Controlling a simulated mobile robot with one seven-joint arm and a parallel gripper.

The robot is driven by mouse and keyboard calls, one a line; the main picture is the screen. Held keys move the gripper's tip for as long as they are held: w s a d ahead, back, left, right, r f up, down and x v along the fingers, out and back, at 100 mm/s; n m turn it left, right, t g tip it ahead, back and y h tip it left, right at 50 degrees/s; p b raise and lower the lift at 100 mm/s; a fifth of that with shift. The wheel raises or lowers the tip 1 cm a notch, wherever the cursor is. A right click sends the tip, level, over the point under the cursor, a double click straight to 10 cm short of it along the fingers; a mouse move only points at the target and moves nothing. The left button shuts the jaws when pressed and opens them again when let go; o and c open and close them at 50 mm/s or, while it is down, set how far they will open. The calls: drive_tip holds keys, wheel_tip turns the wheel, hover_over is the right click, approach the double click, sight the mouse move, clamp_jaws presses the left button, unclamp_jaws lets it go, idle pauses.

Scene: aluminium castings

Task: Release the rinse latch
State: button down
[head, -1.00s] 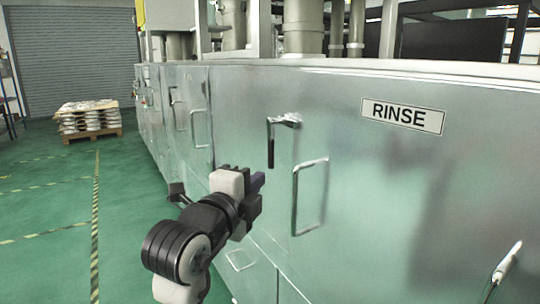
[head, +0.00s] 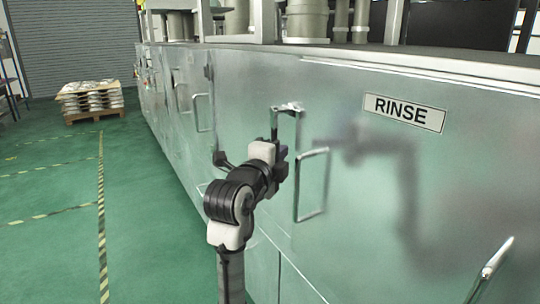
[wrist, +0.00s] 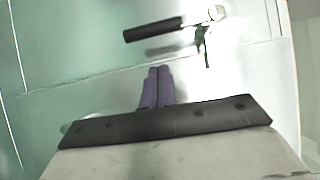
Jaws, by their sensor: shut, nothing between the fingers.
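In the wrist view the whole black handle (wrist: 153,30) and the pivot (wrist: 216,13) show beyond my purple fingertips (wrist: 158,72). The fingers are together and empty, with a visible gap between them and the handle. I cannot tell the exact depth to the panel.
A chrome pull handle (head: 312,185) sticks out just right of my gripper. Another handle (head: 490,268) is at lower right. More handles line the cabinet to the left. The green floor (head: 60,210) on the left is open, with a loaded pallet (head: 92,100) far back.

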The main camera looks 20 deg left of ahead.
drive_tip(key=w+a, duration=0.1)
drive_tip(key=w+a+p, duration=0.1)
drive_tip(key=shift+w+a, duration=0.2)
drive_tip(key=shift+a, duration=0.1)
drive_tip(key=shift+f+b, duration=0.15)
drive_tip(key=shift+b, duration=0.25)
